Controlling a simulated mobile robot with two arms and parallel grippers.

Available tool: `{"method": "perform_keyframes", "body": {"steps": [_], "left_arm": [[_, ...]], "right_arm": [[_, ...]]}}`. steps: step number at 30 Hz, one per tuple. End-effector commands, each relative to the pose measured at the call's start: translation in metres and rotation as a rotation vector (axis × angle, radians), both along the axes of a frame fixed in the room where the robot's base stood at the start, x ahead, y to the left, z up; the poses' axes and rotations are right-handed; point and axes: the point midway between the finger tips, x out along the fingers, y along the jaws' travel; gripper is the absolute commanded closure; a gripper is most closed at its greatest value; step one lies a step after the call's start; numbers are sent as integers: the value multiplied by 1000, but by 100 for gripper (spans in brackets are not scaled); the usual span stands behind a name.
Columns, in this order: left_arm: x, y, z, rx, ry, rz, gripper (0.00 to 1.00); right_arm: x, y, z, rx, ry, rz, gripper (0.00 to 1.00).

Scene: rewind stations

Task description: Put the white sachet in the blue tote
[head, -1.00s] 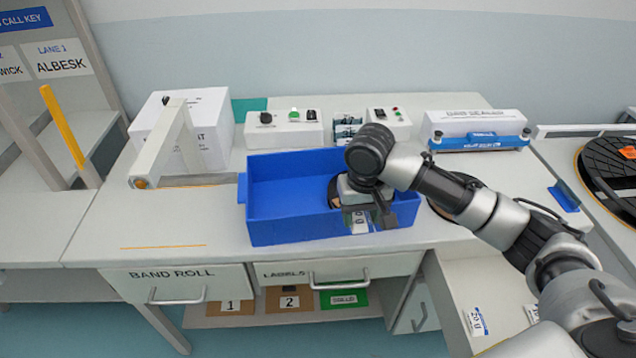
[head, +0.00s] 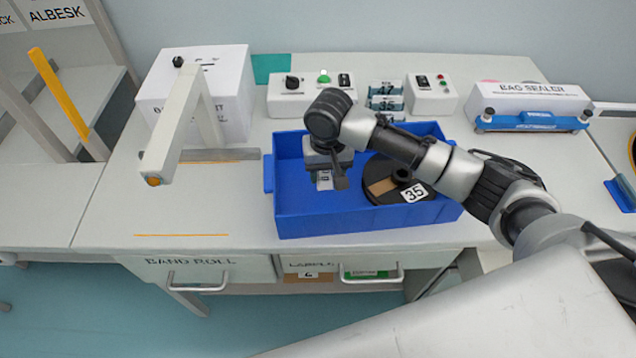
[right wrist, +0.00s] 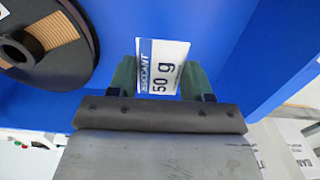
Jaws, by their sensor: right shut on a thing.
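The blue tote (head: 290,215) stands on the table in the head view, and its blue inside fills much of the right wrist view. My right gripper (head: 326,184) is over the left part of the tote. In the right wrist view the right gripper (right wrist: 162,88) is shut on the white sachet (right wrist: 160,68), marked "50 g", with the blue floor beyond it. The sachet (head: 324,180) also shows below the gripper in the head view. I cannot tell whether it touches the tote floor. My left gripper is not in view.
A dark reel (head: 385,185) labelled 35 lies in the tote's right part; the left part is free. A grey post arm (head: 170,135) and a white box (head: 235,90) stand left. Control boxes (head: 300,95) and a bag sealer (head: 530,105) stand behind.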

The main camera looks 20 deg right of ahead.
Motion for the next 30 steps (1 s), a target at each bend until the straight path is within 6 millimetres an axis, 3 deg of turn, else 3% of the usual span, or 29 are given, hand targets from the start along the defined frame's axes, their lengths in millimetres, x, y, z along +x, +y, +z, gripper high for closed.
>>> {"method": "perform_keyframes", "body": {"steps": [6, 16, 28, 29, 30], "left_arm": [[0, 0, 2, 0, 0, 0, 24], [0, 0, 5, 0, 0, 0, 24], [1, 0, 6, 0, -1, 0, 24], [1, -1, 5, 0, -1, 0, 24], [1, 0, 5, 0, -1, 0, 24]], "right_arm": [[8, 23, -15, 0, 0, 0, 73], [7, 24, -53, -2, 0, -1, 73], [7, 24, -59, 0, 0, 0, 73], [7, 24, -58, 0, -1, 0, 45], [7, 24, -58, 0, -1, 0, 39]]}}
